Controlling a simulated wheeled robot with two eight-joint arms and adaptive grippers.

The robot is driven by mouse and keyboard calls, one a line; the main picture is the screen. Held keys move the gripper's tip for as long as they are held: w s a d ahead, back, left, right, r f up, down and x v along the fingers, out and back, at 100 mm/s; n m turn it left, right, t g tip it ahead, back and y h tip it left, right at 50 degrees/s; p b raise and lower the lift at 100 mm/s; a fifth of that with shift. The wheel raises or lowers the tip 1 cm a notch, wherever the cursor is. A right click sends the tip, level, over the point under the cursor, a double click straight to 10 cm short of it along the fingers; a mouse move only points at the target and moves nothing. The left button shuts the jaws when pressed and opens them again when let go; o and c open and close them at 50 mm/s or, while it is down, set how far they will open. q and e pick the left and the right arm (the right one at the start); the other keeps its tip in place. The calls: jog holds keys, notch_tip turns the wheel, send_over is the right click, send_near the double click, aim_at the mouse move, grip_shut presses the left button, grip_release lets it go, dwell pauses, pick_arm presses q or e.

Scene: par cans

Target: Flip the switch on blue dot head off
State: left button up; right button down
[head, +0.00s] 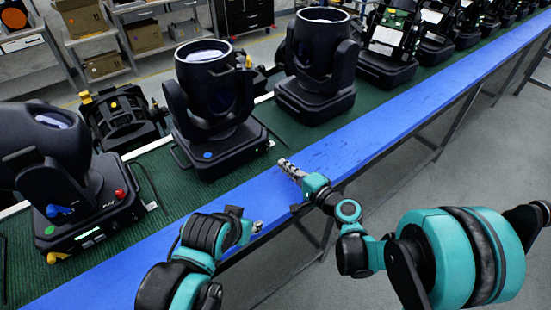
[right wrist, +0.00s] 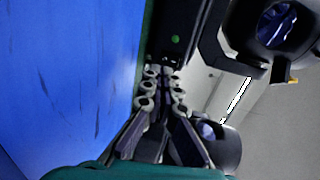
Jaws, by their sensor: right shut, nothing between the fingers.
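The blue dot head is a black moving light (head: 212,110) standing upright on the green mat, its lens tilted up. Its blue dot (head: 207,154) is on the front of the base.
Another black head (head: 318,75) stands behind right. More units line the mat (head: 150,165). The blue table edge (head: 380,125) is bare; grey floor is open at right.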

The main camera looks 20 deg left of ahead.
jog(key=shift+v, duration=2.35)
jog(key=shift+f, duration=0.1)
